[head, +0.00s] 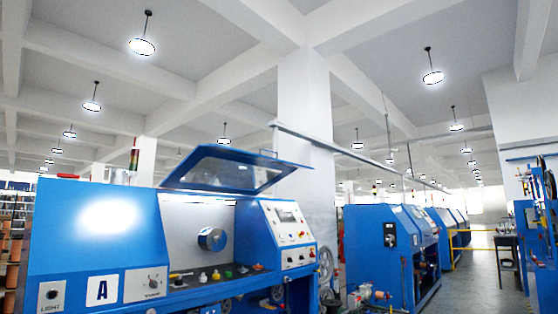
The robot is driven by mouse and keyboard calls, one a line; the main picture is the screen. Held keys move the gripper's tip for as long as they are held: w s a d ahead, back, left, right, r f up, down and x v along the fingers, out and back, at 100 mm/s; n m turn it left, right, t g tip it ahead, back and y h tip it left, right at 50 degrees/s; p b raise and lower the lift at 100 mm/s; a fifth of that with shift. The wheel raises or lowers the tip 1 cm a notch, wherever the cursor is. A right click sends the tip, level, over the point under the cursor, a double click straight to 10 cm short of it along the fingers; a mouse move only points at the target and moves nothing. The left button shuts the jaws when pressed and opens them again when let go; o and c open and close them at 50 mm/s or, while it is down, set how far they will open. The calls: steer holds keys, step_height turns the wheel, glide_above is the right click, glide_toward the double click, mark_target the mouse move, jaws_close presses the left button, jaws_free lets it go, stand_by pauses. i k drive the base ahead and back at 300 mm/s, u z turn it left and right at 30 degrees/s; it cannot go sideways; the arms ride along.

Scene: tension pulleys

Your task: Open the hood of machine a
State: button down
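The hood is raised and tilted above the work bay, so the bay shows from the front. A round metal chuck (211,238) sits on the bay's back wall. My gripper is not in view.
A control panel (288,222) with a screen and buttons stands at the bay's right side. Small coloured parts (215,275) line the bay's ledge. More blue machines (375,250) stand to the right. The aisle floor (485,270) at far right looks clear.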

mark_target(210, 173)
steer(key=i, duration=1)
